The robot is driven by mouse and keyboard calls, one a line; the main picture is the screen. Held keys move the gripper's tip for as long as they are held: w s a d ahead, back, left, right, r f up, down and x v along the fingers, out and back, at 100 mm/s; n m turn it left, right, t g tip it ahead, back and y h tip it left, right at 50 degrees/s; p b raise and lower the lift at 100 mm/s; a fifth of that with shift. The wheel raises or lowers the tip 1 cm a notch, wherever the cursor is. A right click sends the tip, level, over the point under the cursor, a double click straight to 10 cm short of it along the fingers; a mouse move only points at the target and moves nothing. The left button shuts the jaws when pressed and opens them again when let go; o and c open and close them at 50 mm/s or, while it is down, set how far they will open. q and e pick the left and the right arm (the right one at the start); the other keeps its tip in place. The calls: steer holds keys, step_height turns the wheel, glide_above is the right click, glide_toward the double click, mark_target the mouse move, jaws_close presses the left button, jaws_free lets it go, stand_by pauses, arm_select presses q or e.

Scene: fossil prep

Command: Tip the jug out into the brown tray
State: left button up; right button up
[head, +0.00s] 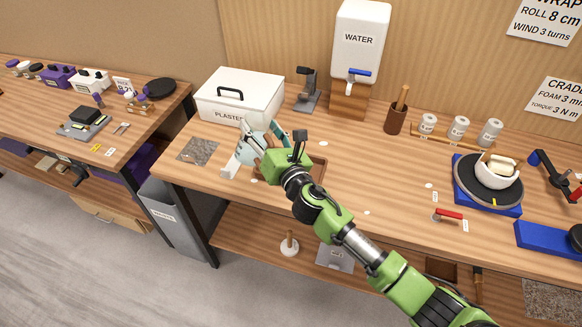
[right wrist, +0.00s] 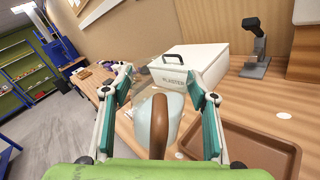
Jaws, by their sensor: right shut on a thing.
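The jug (right wrist: 172,112) has a pale blue body and a brown handle (right wrist: 158,128) facing the right wrist camera. My right gripper (right wrist: 160,118) is shut on the jug, with its teal-padded fingers on either side. In the head view the jug (head: 250,150) is partly covered by the gripper (head: 254,146). The brown tray (head: 321,172) lies on the bench just right of the gripper, partly hidden by my arm. In the right wrist view the tray (right wrist: 262,146) is right of the jug. The jug's contents cannot be seen. My left gripper is not in view.
A white plaster box (head: 240,98) stands behind the jug. A grey stand (head: 307,92) and a water dispenser (head: 358,50) are further right at the back. A grey mat (head: 198,151) lies left of the jug. The bench front beyond the tray is mostly clear.

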mark_target(266, 146)
steer(key=shift+f+m+b, duration=0.6)
steer(key=shift+f+b, duration=1.15)
steer(key=shift+f, duration=0.15)
steer(key=shift+f, duration=0.1)
steer(key=shift+f+b, duration=0.35)
steer(key=shift+b, duration=0.1)
steer(key=shift+f+m+b, duration=0.7)
steer(key=shift+f+b, duration=0.5)
steer(key=shift+f, duration=0.1)
steer(key=shift+d+f+m+b, duration=0.15)
steer(key=shift+f+m+b, duration=0.75)
steer(key=shift+f+b, duration=0.2)
steer(key=shift+w, duration=0.1)
